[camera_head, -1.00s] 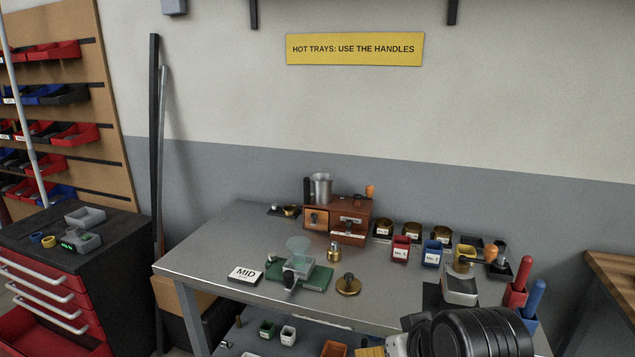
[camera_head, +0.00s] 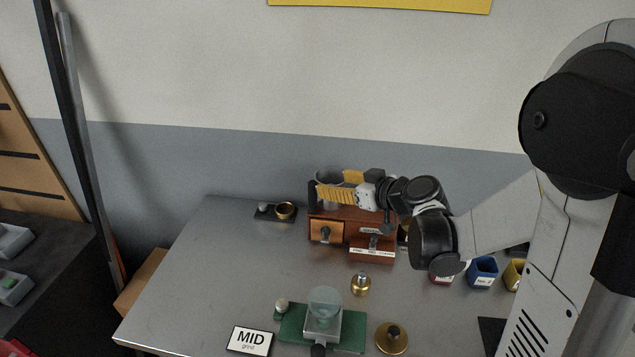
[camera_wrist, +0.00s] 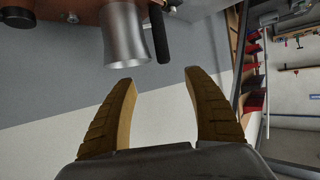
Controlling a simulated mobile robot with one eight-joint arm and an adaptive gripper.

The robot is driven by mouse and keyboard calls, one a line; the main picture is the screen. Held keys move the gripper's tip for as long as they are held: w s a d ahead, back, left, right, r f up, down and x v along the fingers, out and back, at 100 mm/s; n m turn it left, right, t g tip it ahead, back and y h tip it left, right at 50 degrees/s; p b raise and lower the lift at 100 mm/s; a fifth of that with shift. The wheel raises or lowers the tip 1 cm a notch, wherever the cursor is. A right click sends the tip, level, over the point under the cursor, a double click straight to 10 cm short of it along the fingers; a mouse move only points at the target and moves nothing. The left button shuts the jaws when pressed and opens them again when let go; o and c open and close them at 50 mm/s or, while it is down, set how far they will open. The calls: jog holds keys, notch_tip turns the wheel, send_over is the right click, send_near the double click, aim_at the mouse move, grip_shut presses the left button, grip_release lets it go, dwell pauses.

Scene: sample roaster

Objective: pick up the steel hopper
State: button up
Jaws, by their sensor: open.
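The steel hopper (camera_head: 326,177) is a shiny flared cup standing on top of the wooden roaster box (camera_head: 325,230). My gripper (camera_head: 333,184) has reached in from the right at about its height, and its yellow fingers partly cover it. In the wrist view the hopper (camera_wrist: 124,38) lies just beyond the fingertips, towards the left finger. My gripper (camera_wrist: 160,77) is open, with nothing between its fingers. I cannot tell from the head view whether a finger touches the hopper.
A dark upright handle (camera_wrist: 158,32) stands close beside the hopper. Blue (camera_head: 482,272) and yellow cups are at the right. The table's left part is clear.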

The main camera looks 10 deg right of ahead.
aim_at(317, 183)
jog(key=b+x, duration=0.1)
jog(key=x, duration=0.3)
jog(key=f+b+x, duration=0.1)
jog(key=b+x, duration=0.1)
jog(key=x, duration=0.3)
jog(key=shift+s, duration=0.2)
grip_shut()
